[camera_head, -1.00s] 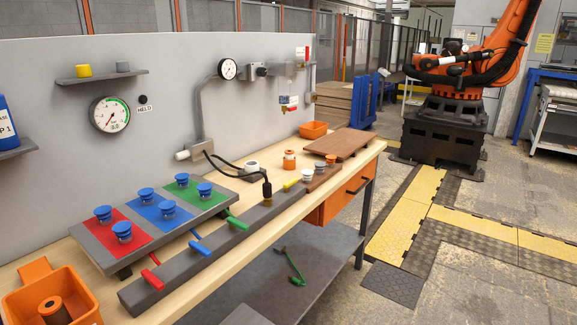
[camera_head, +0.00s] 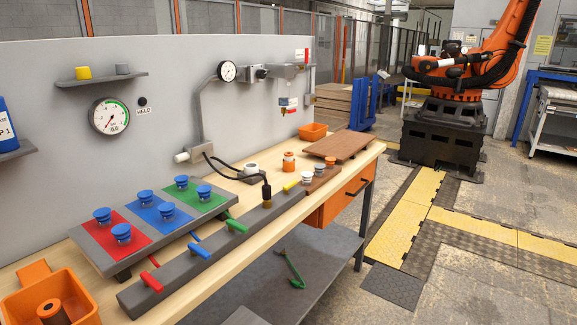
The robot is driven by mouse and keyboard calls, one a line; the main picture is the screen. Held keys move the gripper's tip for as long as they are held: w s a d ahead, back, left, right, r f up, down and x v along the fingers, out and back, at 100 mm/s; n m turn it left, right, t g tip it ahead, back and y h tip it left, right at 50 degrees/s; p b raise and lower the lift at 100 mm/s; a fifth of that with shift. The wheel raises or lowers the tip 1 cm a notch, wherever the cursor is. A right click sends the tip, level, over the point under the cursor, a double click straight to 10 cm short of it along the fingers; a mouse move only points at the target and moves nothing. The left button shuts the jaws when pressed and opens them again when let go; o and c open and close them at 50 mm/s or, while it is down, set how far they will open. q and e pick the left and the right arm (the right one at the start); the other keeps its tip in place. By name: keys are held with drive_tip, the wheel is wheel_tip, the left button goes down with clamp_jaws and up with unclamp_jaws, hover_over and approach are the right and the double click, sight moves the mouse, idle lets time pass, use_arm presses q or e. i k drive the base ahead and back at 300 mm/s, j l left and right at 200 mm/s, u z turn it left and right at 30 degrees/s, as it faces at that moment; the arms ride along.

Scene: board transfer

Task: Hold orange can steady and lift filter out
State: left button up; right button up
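A small orange can (camera_head: 289,161) stands upright on the wooden bench top, towards its far end. Something pale shows at its top, but it is too small to tell whether this is a filter. A copper-brown cylinder with a dark hole in its top (camera_head: 52,311) stands in an orange bin (camera_head: 88,310) at the near left. Neither of my grippers is in view.
The wooden bench (camera_head: 263,222) carries a rack of blue knobs on coloured panels (camera_head: 122,261) and a grey rail with coloured levers (camera_head: 205,268). Dark hoses (camera_head: 232,166) arch behind the rail. A brown board (camera_head: 342,144) and small round caps (camera_head: 306,177) lie near the can.

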sight(288, 156)
drive_tip(key=i+l+u, duration=0.15)
drive_tip(key=u, duration=0.7)
drive_tip(key=i+l+u, duration=0.25)
drive_tip(key=l+u, duration=0.25)
drive_tip(key=l, duration=0.2)
drive_tip(key=i+l+u, duration=0.15)
drive_tip(key=l, duration=0.35)
drive_tip(key=l+u, duration=0.1)
drive_tip(key=l, duration=0.45)
drive_tip(key=i+l+u, duration=0.15)
drive_tip(key=l, duration=0.4)
drive_tip(key=i+l, duration=0.1)
drive_tip(key=l, duration=1.3)
drive_tip(key=i+l, duration=0.15)
drive_tip(key=l, duration=0.6)
